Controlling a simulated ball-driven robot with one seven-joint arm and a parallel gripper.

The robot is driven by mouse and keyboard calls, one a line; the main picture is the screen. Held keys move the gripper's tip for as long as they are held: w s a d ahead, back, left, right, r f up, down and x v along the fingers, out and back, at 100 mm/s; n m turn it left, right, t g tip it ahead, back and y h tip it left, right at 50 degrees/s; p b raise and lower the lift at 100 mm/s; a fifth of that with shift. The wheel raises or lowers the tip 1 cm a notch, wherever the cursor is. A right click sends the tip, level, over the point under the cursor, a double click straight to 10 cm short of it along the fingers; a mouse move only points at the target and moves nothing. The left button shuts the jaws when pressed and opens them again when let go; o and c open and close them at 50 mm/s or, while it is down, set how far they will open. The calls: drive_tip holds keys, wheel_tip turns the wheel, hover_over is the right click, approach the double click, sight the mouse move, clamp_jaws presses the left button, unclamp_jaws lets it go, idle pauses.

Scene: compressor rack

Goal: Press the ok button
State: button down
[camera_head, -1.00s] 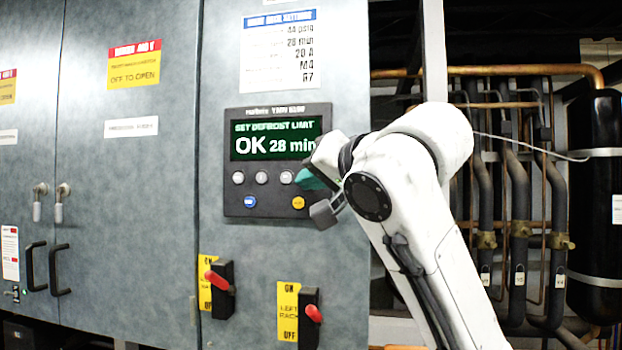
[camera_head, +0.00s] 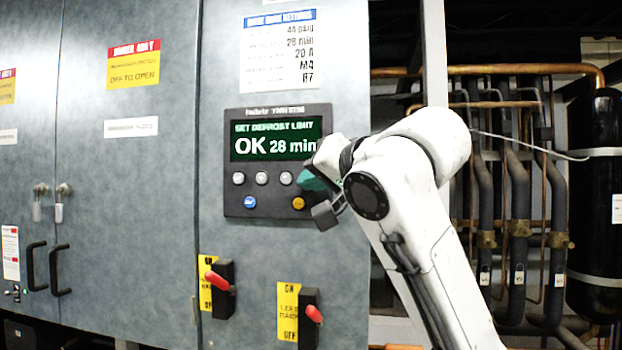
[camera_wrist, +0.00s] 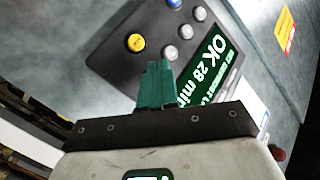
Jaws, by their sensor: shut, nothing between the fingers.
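The dark control panel (camera_head: 232,160) is on the grey cabinet door. Its green screen (camera_head: 240,128) reads "SET DEFROST LIMIT" and "OK 28 min". Below are a row of grey buttons (camera_head: 262,178), a blue button (camera_head: 250,202) and a yellow button (camera_head: 298,203). I cannot read which button is marked ok. My gripper (camera_head: 311,181) is shut and empty, its teal fingers in front of the panel's right part. In the wrist view, the teal fingertips (camera_wrist: 160,66) point at the panel beside a grey button (camera_wrist: 170,52) and the yellow button (camera_wrist: 135,42). Contact cannot be told; the fingers may hide another button.
Two red-handled switches, one at left (camera_head: 218,281) and one at right (camera_head: 313,314), stick out below the panel. A settings sheet (camera_head: 280,55) hangs above it. Black door handles (camera_head: 60,270) are at the left. Pipes (camera_head: 520,200) and a black tank (camera_head: 597,200) stand at the right.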

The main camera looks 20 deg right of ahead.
drive_tip(key=shift+w+d, duration=0.25)
drive_tip(key=shift+w, duration=0.05)
idle(0.8)
drive_tip(key=shift+s+a, duration=0.45)
drive_tip(key=shift+s, duration=0.2)
drive_tip(key=shift+s+a, duration=0.1)
drive_tip(key=s+a, duration=0.1)
drive_tip(key=s, duration=0.1)
drive_tip(key=s+a, duration=0.1)
drive_tip(key=shift+s+a, duration=0.4)
